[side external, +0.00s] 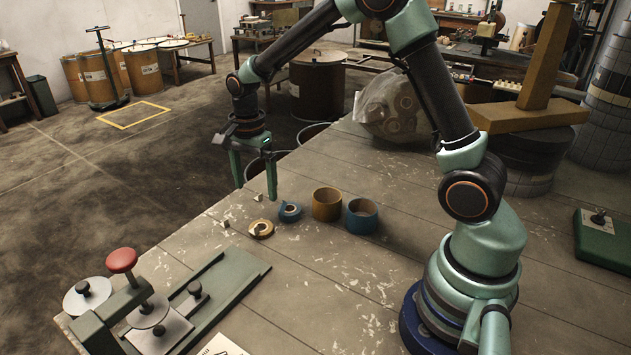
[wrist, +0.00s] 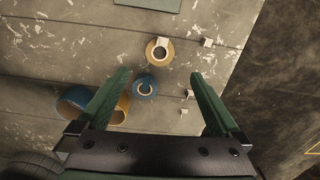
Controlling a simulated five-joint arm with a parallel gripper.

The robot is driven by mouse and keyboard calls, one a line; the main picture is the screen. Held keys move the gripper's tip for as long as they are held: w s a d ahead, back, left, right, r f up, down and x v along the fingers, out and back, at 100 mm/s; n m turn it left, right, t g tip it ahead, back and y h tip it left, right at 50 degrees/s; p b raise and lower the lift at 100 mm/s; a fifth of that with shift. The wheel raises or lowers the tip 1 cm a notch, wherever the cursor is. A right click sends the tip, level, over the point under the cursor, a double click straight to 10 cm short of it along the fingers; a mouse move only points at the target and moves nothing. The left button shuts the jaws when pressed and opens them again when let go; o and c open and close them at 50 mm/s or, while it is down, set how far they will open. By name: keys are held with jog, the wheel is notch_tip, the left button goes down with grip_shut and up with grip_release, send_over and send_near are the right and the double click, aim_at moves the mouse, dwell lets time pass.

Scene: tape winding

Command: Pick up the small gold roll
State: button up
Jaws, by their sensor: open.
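The small gold roll (side external: 254,232) lies flat on the worktable, with a dark centre. In the wrist view the small gold roll (wrist: 151,54) is just beyond the fingertips, roughly centred between them, with a pale tab at its upper edge. My gripper (side external: 254,193) is open and empty, pointing down, above the table near its far-left edge. Its two green fingers (wrist: 160,74) are spread wide in the wrist view. A small blue roll (side external: 290,212) lies beside the gold one; in the wrist view this blue roll (wrist: 145,93) sits between the fingers.
A larger gold roll (side external: 326,205) and a larger blue roll (side external: 361,217) stand to the right. Small pale blocks (wrist: 208,43) lie near the table edge. A winding fixture with a red knob (side external: 122,261) occupies the front left. A wrapped clear bag (side external: 390,105) stands behind.

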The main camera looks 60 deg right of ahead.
aim_at(260, 221)
notch_tip(260, 221, down, 11)
jog(key=shift+d, duration=0.1)
jog(key=c, duration=1.3)
jog(key=shift+r, duration=0.15)
